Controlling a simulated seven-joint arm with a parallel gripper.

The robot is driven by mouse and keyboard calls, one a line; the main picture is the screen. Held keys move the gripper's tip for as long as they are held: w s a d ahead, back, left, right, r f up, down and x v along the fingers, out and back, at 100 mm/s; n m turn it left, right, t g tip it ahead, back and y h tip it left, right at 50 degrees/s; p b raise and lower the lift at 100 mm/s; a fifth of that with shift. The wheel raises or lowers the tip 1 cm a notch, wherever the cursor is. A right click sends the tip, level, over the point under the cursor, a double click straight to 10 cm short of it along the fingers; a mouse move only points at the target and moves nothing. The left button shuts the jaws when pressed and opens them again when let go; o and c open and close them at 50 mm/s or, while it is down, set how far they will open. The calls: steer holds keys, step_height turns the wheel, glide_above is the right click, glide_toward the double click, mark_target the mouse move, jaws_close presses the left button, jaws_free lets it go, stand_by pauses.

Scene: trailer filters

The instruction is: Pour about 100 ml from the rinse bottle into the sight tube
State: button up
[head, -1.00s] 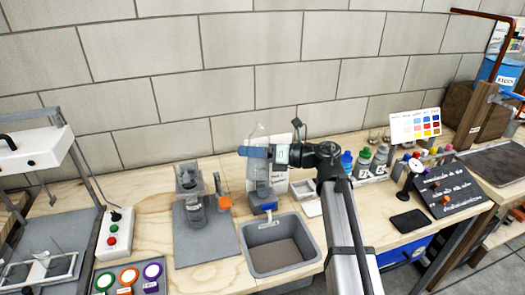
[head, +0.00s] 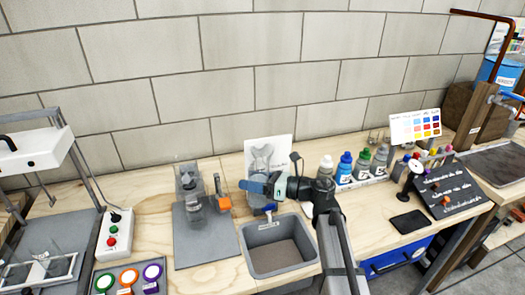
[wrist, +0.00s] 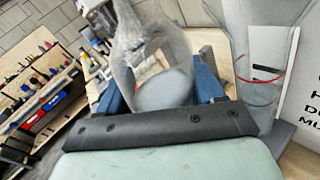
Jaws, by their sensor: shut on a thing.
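My gripper (head: 257,187) is at the sight tube behind the grey sink. In the wrist view its blue fingers (wrist: 160,92) are shut around a clear bottle, which I take as the rinse bottle (wrist: 140,45). The bottle looks tilted, with a pale grey area low inside; I cannot tell whether liquid is flowing. The clear sight tube (wrist: 262,75), with a red ring and a dark mark, stands just right of the bottle in the wrist view. In the head view its flared clear top (head: 262,158) shows before a white sign, and the gripper hides its middle.
The grey sink (head: 280,245) lies in front of the tube. Left are a grey mat (head: 205,248) with clear vessels and an orange-topped part (head: 224,202). Several capped bottles (head: 345,168) stand right of my arm. The white sign (head: 282,150) stands close behind.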

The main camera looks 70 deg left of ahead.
mark_target(253, 168)
steer(key=shift+s+d+f+n+y, duration=0.1)
steer(key=shift+d+f+n+y, duration=0.05)
steer(key=shift+n, duration=0.6)
steer(key=shift+d+f+n+y, duration=0.1)
steer(key=shift+d+n+y, duration=0.05)
steer(key=shift+n, duration=0.6)
steer(key=shift+r, duration=2.5)
